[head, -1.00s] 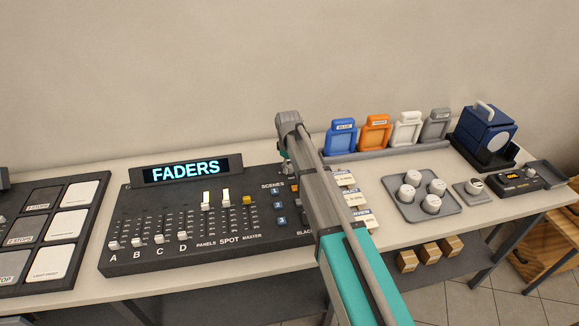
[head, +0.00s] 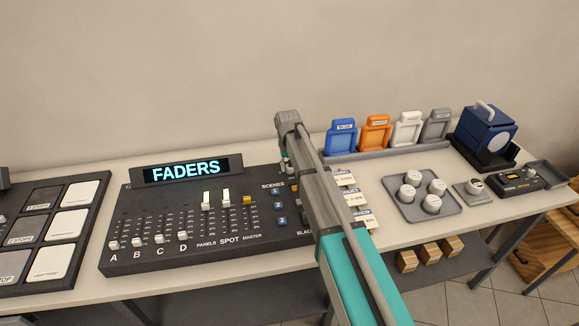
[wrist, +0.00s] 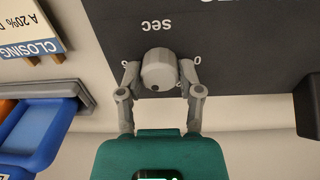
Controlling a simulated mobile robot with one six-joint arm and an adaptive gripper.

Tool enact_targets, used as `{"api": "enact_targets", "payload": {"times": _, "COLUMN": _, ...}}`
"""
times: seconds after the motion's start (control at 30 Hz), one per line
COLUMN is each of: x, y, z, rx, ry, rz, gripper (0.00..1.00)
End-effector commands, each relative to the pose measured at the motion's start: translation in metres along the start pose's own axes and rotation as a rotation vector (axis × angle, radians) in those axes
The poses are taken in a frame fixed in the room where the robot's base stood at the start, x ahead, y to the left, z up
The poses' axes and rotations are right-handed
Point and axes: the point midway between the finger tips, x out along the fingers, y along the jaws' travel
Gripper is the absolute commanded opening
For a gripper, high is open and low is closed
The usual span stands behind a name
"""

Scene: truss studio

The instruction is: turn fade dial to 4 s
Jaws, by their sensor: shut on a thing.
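The fade dial (wrist: 157,64) is a round grey knob on the dark desk, with the word "sec" beside it, upside down in the wrist view. A small dark spot shows on its lower side, and small scale figures show on either side, too small to read surely. My gripper (wrist: 159,75) is shut on the dial, one grey finger on each side. In the head view my gripper (head: 286,164) is at the back right of the fader desk (head: 120,215), and my arm hides the dial. The desk's display (head: 186,170) reads "FADERS".
Several cue cards (head: 347,180) lie right of my arm. Behind them stands a rack with a blue frame (head: 340,138), also in the wrist view (wrist: 40,125), and other coloured frames. A grey tray with white knobs (head: 431,209) is further right.

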Motion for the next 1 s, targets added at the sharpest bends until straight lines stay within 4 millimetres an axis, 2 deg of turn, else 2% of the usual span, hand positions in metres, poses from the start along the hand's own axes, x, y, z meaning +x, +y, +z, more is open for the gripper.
{"api": "enact_targets", "payload": {"times": 0.43, "x": 0.0001, "y": 0.0000, "z": 0.0003, "rx": 0.016, "ry": -0.002, "rz": 0.000, "gripper": 0.00}}
{"api": "enact_targets", "payload": {"times": 0.47, "x": 0.0001, "y": 0.0000, "z": 0.0003, "rx": 0.016, "ry": -0.002, "rz": 0.000, "gripper": 0.49}}
{"api": "enact_targets", "payload": {"times": 0.63, "x": 0.0001, "y": -0.0001, "z": 0.0002, "rx": 0.015, "ry": -0.001, "rz": 0.000, "gripper": 0.81}}
{"api": "enact_targets", "payload": {"times": 1.0, "x": 0.0000, "y": -0.0002, "z": 0.0000, "rx": 0.014, "ry": -0.001, "rz": 0.000, "gripper": 0.82}}
